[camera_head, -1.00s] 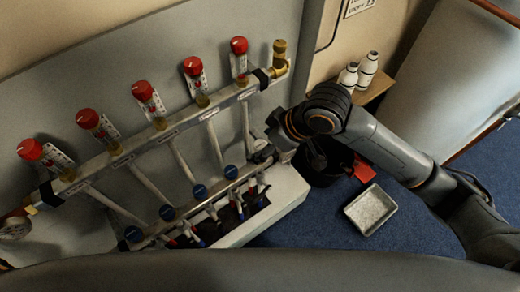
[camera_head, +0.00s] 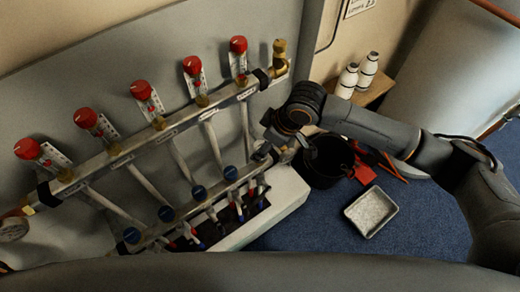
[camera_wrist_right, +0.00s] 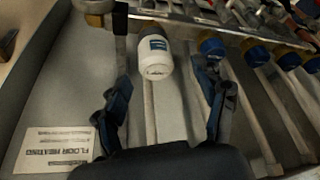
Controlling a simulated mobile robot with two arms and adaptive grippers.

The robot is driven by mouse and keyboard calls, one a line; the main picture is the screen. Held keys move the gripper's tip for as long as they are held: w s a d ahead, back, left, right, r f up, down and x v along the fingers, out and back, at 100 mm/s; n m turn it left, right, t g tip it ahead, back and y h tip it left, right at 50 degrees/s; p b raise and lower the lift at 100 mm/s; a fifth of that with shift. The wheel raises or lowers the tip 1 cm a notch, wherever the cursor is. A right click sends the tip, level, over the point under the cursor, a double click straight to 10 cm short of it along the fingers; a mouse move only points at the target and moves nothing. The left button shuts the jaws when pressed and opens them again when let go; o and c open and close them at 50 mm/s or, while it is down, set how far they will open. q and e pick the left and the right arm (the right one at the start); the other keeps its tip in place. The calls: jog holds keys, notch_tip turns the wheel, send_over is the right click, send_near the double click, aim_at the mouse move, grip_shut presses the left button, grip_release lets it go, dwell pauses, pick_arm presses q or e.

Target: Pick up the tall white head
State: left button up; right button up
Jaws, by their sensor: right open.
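The tall white head (camera_wrist_right: 155,55), a white cylinder with a dark blue label, shows in the right wrist view on the lower bar of the manifold. My right gripper (camera_wrist_right: 164,80) is open, with one finger on each side of the head's line and the head near the fingertips. I cannot tell whether they touch it. In the head view my right gripper (camera_head: 280,150) is at the right end of the lower bar (camera_head: 185,215), and its wrist hides the white head there. My left gripper is not in view.
Blue caps (camera_wrist_right: 212,45) line the bar beside the white head. Red-topped gauges (camera_head: 193,66) stand along the upper bar. A black bucket (camera_head: 322,165), a grey tray (camera_head: 371,211) and red-orange tools (camera_head: 363,173) lie on the blue floor. Two white bottles (camera_head: 347,80) stand on a shelf.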

jog(key=x, duration=0.5)
jog(key=shift+d+f, duration=0.1)
jog(key=shift+d, duration=0.2)
jog(key=c, duration=1.3)
